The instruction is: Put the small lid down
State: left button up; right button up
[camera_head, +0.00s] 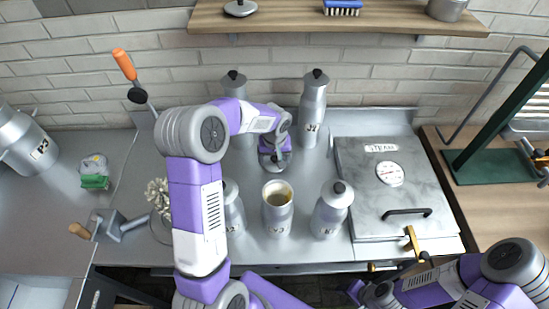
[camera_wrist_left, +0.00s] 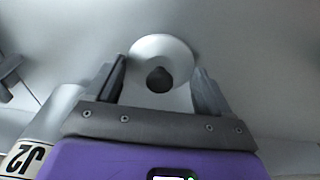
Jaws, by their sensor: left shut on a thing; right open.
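The small lid is a pale round disc with a dark knob, seen in the left wrist view (camera_wrist_left: 146,47) between the fingers. My left gripper (camera_head: 276,160) is shut on it, and it shows in the left wrist view too (camera_wrist_left: 160,88). In the head view the gripper is over the back middle of the grey metal worktop (camera_head: 120,205), behind an open churn (camera_head: 278,212) with brownish contents. The arm hides most of the lid there; I cannot tell whether it touches the worktop. My right gripper (camera_head: 357,291) is partly visible at the bottom edge, open.
Lidded churns stand front right (camera_head: 332,211), front left (camera_head: 233,207), back right (camera_head: 313,106) and back left (camera_head: 234,85). A steamer box (camera_head: 360,215) is to the right. A wooden shelf (camera_head: 300,22) overhangs the back, carrying another lid (camera_head: 240,8) and a brush (camera_head: 342,8).

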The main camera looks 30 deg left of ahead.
aim_at(275, 166)
pick_arm(q)
jog(key=shift+f, duration=0.2)
jog(key=o, duration=1)
jog(key=shift+r, duration=0.15)
jog(key=shift+r, duration=0.3)
jog(key=r, duration=0.3)
jog(key=r+p, duration=0.1)
jog(key=r, duration=0.3)
jog(key=s+r+p, duration=0.1)
jog(key=r, duration=0.3)
jog(key=shift+s+d+r, duration=0.1)
jog(key=shift+d+r, duration=0.15)
jog(key=shift+d, duration=0.1)
